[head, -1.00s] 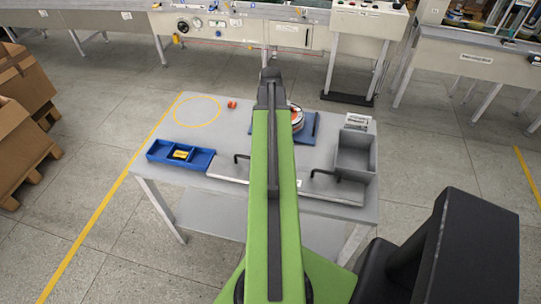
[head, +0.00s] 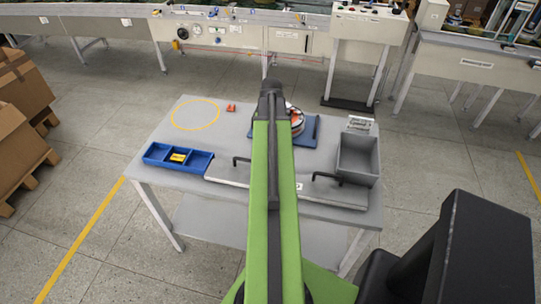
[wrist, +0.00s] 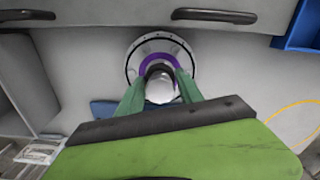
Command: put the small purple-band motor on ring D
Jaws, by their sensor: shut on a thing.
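In the wrist view the small purple-band motor (wrist: 144,61) is a round grey disc with a purple band and a pale hub. My gripper (wrist: 160,88) has its green fingers on either side of the hub, shut on the motor. In the head view my own arm hides the motor, and the gripper's fingers do not show clearly. A yellow ring (head: 195,129) is marked on the table's far left and is empty; its edge also shows at the right of the wrist view (wrist: 291,108). I cannot read a letter on it.
The grey table (head: 225,140) carries a blue divided tray (head: 203,165), a small red part (head: 231,107), a blue pad (head: 310,128) with a red-banded round part (head: 298,120), a grey bin (head: 371,145) and black handles at the front. Bare tabletop lies around the yellow ring.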

